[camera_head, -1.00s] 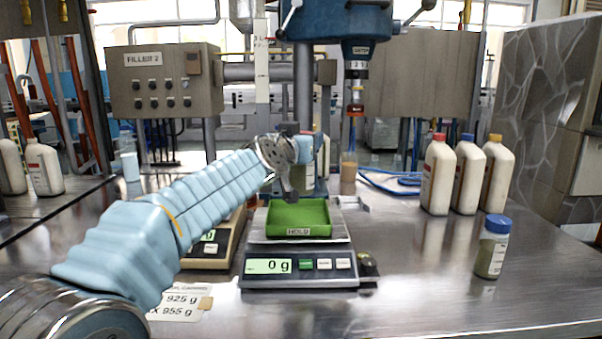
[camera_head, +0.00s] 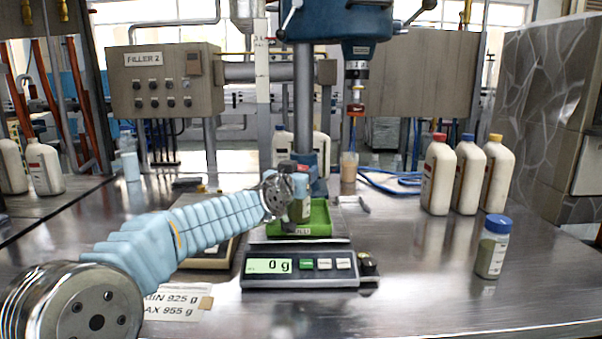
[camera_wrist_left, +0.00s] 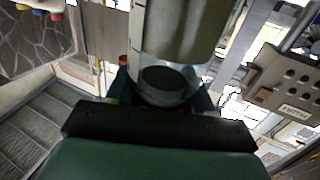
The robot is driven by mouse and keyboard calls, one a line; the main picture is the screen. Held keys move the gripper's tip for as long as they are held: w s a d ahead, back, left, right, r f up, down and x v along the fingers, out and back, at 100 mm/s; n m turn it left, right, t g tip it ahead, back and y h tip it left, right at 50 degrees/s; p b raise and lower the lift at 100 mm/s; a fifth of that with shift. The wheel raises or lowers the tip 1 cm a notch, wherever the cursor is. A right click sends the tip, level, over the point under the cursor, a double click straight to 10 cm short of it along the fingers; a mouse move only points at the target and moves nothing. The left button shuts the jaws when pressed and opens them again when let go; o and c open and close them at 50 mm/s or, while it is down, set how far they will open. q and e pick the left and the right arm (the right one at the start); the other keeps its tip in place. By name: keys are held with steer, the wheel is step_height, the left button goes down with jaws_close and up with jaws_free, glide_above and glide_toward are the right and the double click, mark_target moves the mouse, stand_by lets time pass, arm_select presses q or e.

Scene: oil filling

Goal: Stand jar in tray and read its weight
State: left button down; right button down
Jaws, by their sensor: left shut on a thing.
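The green tray (camera_head: 320,224) lies on a scale (camera_head: 300,266) whose display reads 0 g. My left gripper (camera_head: 296,192) is over the tray and shut on a jar (camera_head: 306,208). The gripper and wrist hide part of the jar. The jar looks upright, with its lower part at the tray; I cannot tell whether it touches the tray floor. In the left wrist view the jar (camera_wrist_left: 180,35) is pale olive, with a dark round end (camera_wrist_left: 165,85) between the fingers. My right gripper is not in view.
Another jar with a blue lid (camera_head: 491,247) stands at the right. Several cream bottles (camera_head: 468,178) stand behind it. The front right of the steel table is clear.

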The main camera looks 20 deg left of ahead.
arm_select(q)
steer(key=shift+f, duration=0.1)
steer(key=shift+c, duration=2.2)
jaws_free()
steer(key=shift+s+r, duration=0.1)
steer(key=shift+r, duration=0.1)
steer(key=s+a, duration=0.1)
steer(key=s, duration=1)
steer(key=shift+s, duration=0.4)
steer(key=shift+a, duration=0.1)
